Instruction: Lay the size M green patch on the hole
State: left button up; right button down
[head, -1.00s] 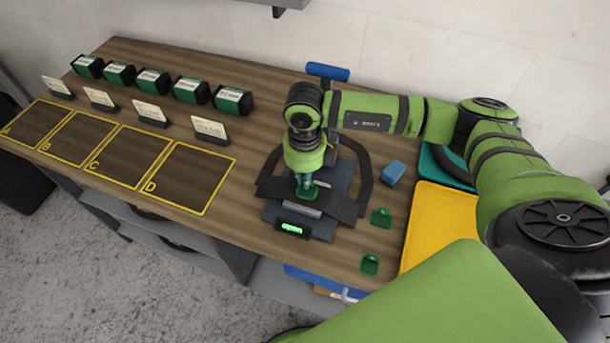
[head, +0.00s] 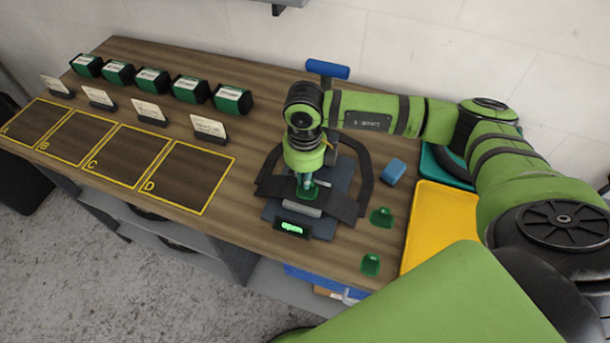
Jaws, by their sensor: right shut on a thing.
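My right gripper (head: 305,180) points down over the dark inner tube (head: 343,208), which lies across the grey press base. It is shut on a green patch (head: 311,192), which sits at or just above the tube. The gripper and arm hide the hole, and I cannot tell whether the patch touches the tube. Two more green patches lie on the table to the right, one at the upper spot (head: 381,217) and one nearer the front edge (head: 370,264). The size marks are too small to read. My left gripper is not in view.
The press has a blue handle (head: 328,69) and a display (head: 291,228) reading "open". A blue block (head: 394,171) and a yellow tray (head: 435,225) are at right. Several green boxes and cards stand at left, behind yellow-outlined squares A to D (head: 186,178).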

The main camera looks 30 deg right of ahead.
jog(key=shift+f, duration=0.15)
dwell(0.3)
jog(key=c, duration=1.3)
grip_release()
jog(key=shift+c, duration=0.2)
notch_tip(320, 180, up, 12)
